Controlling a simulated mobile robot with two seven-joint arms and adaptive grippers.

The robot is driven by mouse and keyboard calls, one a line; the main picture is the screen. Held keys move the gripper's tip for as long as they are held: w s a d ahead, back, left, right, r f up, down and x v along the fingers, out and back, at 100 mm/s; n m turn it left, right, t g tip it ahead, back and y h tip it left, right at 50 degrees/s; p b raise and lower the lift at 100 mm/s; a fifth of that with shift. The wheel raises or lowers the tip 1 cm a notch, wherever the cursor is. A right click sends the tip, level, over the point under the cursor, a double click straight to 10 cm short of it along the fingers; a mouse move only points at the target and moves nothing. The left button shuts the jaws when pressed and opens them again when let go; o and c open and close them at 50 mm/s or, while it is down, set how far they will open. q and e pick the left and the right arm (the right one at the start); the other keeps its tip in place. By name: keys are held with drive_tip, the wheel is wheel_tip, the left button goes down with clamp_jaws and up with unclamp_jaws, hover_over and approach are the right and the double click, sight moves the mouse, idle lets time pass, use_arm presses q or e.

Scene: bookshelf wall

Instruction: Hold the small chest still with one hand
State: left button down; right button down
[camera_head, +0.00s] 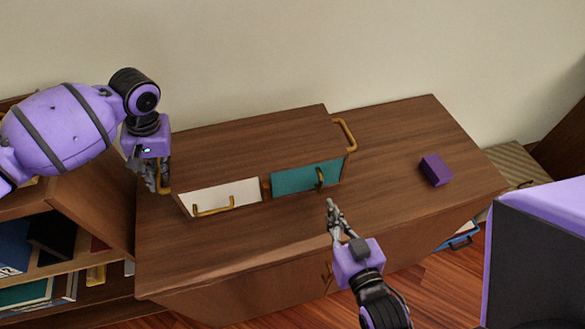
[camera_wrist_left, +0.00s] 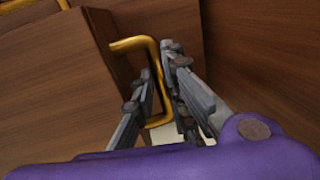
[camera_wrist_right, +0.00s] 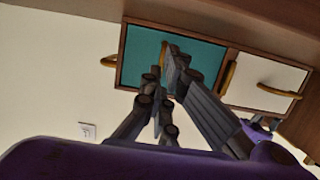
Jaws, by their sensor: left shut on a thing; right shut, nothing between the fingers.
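The small chest (camera_head: 255,145) is a brown wooden box on the cabinet top. Its front has a white drawer (camera_head: 240,190) on the left and a teal drawer (camera_head: 292,181) on the right, each with a brass handle. A brass side handle (camera_head: 345,132) sticks out on the right. My left gripper (camera_head: 160,187) is at the chest's left side, shut on the brass left side handle (camera_wrist_left: 151,49). My right gripper (camera_head: 332,206) is shut and empty in front of the teal drawer; it also shows in the right wrist view (camera_wrist_right: 172,70), overlapping the drawer's handle.
The chest stands on a wide wooden cabinet (camera_head: 400,140). A purple block (camera_head: 435,170) lies on the cabinet top at the right, with clear surface between it and the chest. A low bookshelf (camera_head: 95,195) with books stands at the left. The wall is behind.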

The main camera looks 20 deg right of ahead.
use_arm(q)
drive_tip(key=shift+s+a+f, duration=0.1)
drive_tip(key=shift+s+f, duration=0.2)
drive_tip(key=shift+f, duration=0.15)
use_arm(e)
drive_tip(key=v, duration=1.2)
use_arm(q)
drive_tip(key=shift+r, duration=0.1)
use_arm(e)
drive_tip(key=shift+r, duration=0.1)
use_arm(q)
drive_tip(key=c, duration=1.8)
unclamp_jaws()
drive_tip(key=shift+w+a, duration=0.1)
drive_tip(key=shift+w, duration=0.05)
drive_tip(key=shift+o, duration=0.6)
drive_tip(key=shift+w+r, duration=0.1)
drive_tip(key=shift+r, duration=0.05)
use_arm(e)
drive_tip(key=shift+w, duration=0.1)
use_arm(q)
drive_tip(key=shift+r, duration=0.25)
